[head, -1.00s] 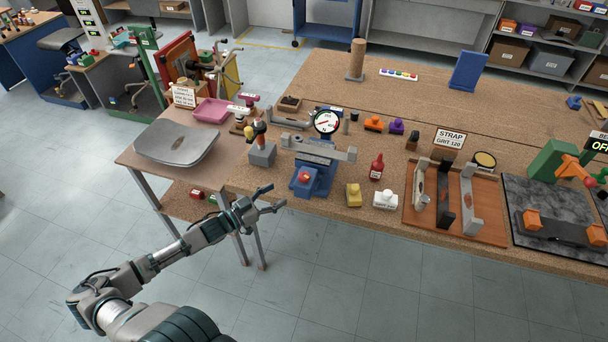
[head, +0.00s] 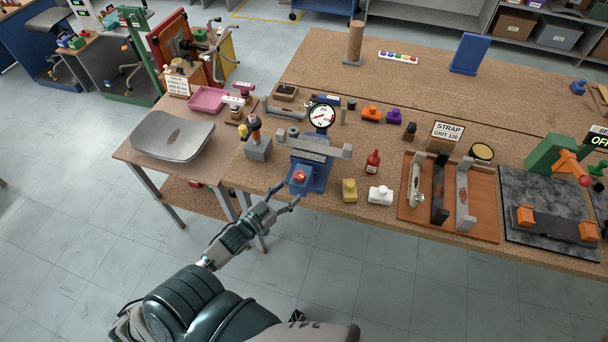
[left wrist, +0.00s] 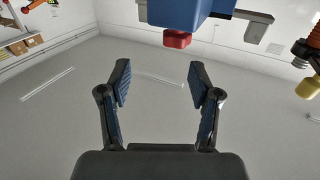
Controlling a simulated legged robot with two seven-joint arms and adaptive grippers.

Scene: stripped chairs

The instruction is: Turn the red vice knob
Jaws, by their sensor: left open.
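The red vice knob (head: 299,176) sits on the front of the blue vice (head: 313,177) at the near edge of the workbench. My left gripper (head: 284,196) is open and empty, just in front of the bench edge, a little left of and below the knob. In the left wrist view the open fingers (left wrist: 160,84) have nothing between them. There the red knob (left wrist: 177,39) shows beyond and above the fingertips, under the blue vice body (left wrist: 187,10). The gripper and knob are apart. My right gripper is not in view.
A side table with a grey seat shell (head: 172,136) stands further left. Floor before the bench is clear.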

